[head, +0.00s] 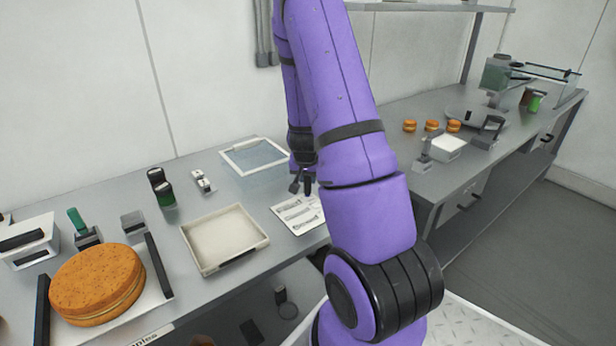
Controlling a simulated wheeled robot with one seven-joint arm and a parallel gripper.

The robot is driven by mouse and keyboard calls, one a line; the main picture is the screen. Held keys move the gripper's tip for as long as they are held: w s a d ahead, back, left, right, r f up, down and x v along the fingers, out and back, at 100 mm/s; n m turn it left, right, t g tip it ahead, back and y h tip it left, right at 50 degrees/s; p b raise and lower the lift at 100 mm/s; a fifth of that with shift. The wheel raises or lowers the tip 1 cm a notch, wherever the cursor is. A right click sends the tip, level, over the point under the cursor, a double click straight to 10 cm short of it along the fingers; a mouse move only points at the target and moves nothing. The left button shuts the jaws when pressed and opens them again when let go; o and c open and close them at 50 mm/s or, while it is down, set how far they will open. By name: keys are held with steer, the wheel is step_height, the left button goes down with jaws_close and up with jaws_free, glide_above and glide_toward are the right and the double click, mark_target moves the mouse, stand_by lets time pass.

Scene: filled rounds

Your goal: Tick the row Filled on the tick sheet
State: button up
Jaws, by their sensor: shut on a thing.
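The white tick sheet (296,218) lies on the grey counter in the middle of the head view. It has several printed rows, too small to read, and my arm covers its right side. My gripper (302,188) is above the sheet's far edge, pointing down. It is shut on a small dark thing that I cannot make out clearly. I cannot tell whether this thing touches the paper or whether any row bears a mark.
An empty cream tray (226,262) is left of the sheet, with a glassy shallow tray (254,156) behind. A large filled round (97,284) sits at the left. Small rounds (431,125) and a white block (448,144) are on the right counter.

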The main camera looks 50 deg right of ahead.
steer(key=shift+f, duration=0.55)
stand_by(1.5)
steer(key=shift+r, duration=0.1)
steer(key=shift+r, duration=3.4)
